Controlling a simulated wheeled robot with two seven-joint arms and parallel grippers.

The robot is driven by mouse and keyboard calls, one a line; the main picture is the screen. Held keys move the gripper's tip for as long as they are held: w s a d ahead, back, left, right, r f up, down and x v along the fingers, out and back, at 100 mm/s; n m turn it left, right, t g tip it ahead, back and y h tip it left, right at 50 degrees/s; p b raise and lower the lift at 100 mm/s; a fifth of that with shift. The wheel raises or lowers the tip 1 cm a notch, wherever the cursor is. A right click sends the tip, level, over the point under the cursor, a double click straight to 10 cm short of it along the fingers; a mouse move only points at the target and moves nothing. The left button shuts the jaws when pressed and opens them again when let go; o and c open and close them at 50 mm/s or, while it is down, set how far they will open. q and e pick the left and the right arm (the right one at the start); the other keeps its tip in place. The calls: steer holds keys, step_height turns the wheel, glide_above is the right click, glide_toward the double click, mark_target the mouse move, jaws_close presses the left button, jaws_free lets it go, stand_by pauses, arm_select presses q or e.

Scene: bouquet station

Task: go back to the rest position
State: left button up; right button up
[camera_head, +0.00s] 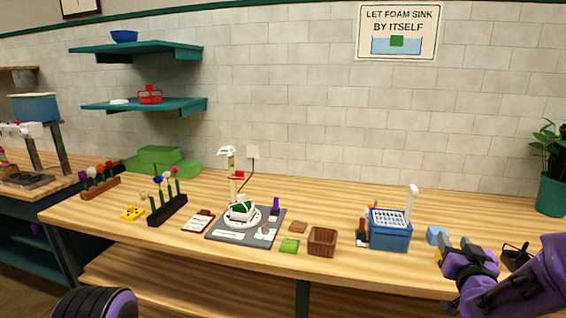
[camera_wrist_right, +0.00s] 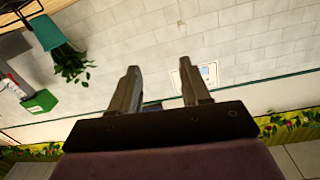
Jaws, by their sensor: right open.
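My right gripper (camera_head: 446,246) is at the right of the head view, in front of the bench's right part. Its purple arm comes in from the lower right corner. In the right wrist view its two fingers (camera_wrist_right: 160,82) stand apart with nothing between them. They point toward the tiled wall. Part of my left arm, purple and black, shows at the bottom left of the head view. My left gripper is out of sight.
The wooden bench (camera_head: 340,205) holds a grey mat (camera_head: 222,235) with a white stand, a brown box (camera_head: 321,242) and a blue basket (camera_head: 390,236). A small blue block (camera_head: 437,235) is close to my right gripper. A potted plant (camera_head: 551,195) stands at the far right.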

steer(key=s+a+f+m+g, duration=0.15)
steer(key=s+f, duration=0.25)
steer(key=f, duration=0.5)
steer(key=s+a+f+g, duration=0.25)
steer(key=s+f, duration=0.25)
steer(key=f, duration=0.4)
steer(key=s+a+f+m+g, duration=0.1)
steer(key=s+a+f+g, duration=0.2)
steer(key=f, duration=0.6)
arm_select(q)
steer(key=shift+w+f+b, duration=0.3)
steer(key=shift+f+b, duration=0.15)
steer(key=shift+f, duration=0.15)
arm_select(e)
steer(key=s+a+f+g, duration=0.1)
steer(key=s+f, duration=0.3)
steer(key=s, duration=0.4)
steer(key=s+a+f+g+y, duration=0.1)
steer(key=s+f+g, duration=0.2)
steer(key=s+f, duration=0.2)
steer(key=s+a+f+g, duration=0.1)
steer(key=s+f, duration=0.4)
steer(key=s, duration=0.6)
steer(key=shift+g+y, duration=0.4)
steer(key=shift+g, duration=0.4)
steer(key=shift+d+n, duration=0.1)
steer(key=shift+n, duration=0.15)
